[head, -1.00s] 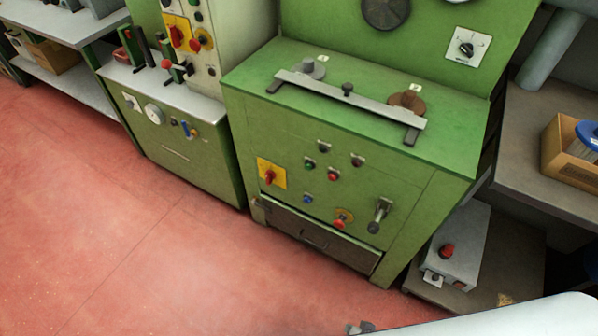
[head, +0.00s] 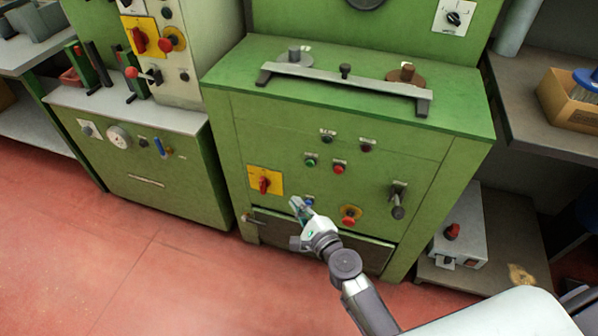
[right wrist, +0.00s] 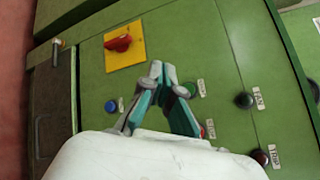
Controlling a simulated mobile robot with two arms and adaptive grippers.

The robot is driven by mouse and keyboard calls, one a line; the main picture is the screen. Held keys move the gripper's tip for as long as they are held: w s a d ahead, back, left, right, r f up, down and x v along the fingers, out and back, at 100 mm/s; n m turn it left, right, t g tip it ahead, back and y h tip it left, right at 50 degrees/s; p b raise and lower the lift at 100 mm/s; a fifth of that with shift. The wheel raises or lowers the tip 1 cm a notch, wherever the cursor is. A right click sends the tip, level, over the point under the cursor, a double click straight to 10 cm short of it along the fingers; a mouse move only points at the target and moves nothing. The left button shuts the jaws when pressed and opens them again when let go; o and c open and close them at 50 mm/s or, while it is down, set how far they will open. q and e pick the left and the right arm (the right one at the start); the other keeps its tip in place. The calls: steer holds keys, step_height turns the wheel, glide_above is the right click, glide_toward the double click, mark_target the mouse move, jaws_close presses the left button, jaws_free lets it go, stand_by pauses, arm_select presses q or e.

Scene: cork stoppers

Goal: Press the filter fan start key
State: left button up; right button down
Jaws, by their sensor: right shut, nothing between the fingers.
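The green machine's front panel (head: 350,125) carries several keys. A green button (head: 311,161) and a red button (head: 339,168) sit side by side, with two dark buttons above, the left one (head: 326,137) and the right one (head: 366,147). A blue button (head: 308,201) is lower. My right gripper (head: 297,205) is shut and empty in front of the panel, just left of the blue button. In the right wrist view its fingertips (right wrist: 164,72) appear near the green button (right wrist: 188,90); contact cannot be told. A label beside one dark button (right wrist: 243,100) seems to read "FAN". My left gripper is out of view.
A red rotary switch on a yellow plate (head: 264,181) is left of the buttons; a red knob (head: 349,217) and a dark lever (head: 398,200) are to the right. A drawer (head: 370,252) lies below. A grey box with a red knob (head: 460,235) stands at right.

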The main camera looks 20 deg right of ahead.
mark_target(310, 164)
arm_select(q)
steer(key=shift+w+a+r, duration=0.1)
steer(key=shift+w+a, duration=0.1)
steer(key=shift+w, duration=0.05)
arm_select(e)
steer(key=shift+w+a+r+m+t, duration=0.15)
steer(key=shift+r+m, duration=0.1)
steer(key=shift+r, duration=0.2)
steer(key=shift+w+d+r+m+t, duration=0.15)
steer(key=shift+r+m, duration=0.1)
steer(key=shift+r, duration=0.15)
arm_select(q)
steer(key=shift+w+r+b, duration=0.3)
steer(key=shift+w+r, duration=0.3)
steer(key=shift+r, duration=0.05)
arm_select(e)
steer(key=w+d, duration=0.4)
steer(key=w, duration=0.3)
steer(key=shift+d, duration=0.4)
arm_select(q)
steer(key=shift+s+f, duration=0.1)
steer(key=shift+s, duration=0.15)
arm_select(e)
steer(key=shift+w, duration=0.1)
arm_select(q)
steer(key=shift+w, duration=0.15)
arm_select(e)
steer(key=shift+w, duration=0.15)
